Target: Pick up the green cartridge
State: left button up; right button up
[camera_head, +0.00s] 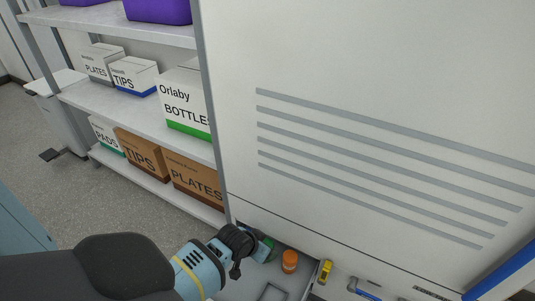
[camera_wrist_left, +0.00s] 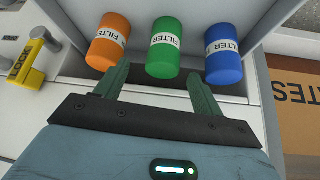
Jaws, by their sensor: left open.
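The green cartridge (camera_wrist_left: 165,47), labelled FILTER, is in the middle of a row of three in the left wrist view. My left gripper (camera_wrist_left: 158,74) is open, with one finger on each side of the green cartridge's near end. I cannot tell whether the fingers touch it. In the head view my left gripper (camera_head: 262,252) reaches into a recess at the foot of the white cabinet and mostly hides the green cartridge. My right gripper is in neither view.
An orange cartridge (camera_wrist_left: 108,41) stands to the left of the green one, and a blue cartridge (camera_wrist_left: 223,53) to the right, both close to my fingers. A yellow lock (camera_wrist_left: 26,60) is outside the recess. Shelves with boxes (camera_head: 187,99) stand left of the cabinet (camera_head: 370,80).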

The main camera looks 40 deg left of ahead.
pick_arm(q)
jog(key=shift+b+x, duration=0.5)
jog(key=shift+x, duration=0.6)
jog(key=shift+f, duration=0.2)
jog(key=shift+w+a+f+b, duration=0.1)
jog(key=shift+w+f+b, duration=0.05)
jog(key=shift+f+b, duration=0.15)
jog(key=b+x, duration=0.3)
jog(key=x, duration=0.1)
jog(key=shift+a, duration=0.15)
jog(key=shift+f, duration=0.2)
jog(key=shift+r, duration=0.1)
jog(key=shift+c, duration=0.5)
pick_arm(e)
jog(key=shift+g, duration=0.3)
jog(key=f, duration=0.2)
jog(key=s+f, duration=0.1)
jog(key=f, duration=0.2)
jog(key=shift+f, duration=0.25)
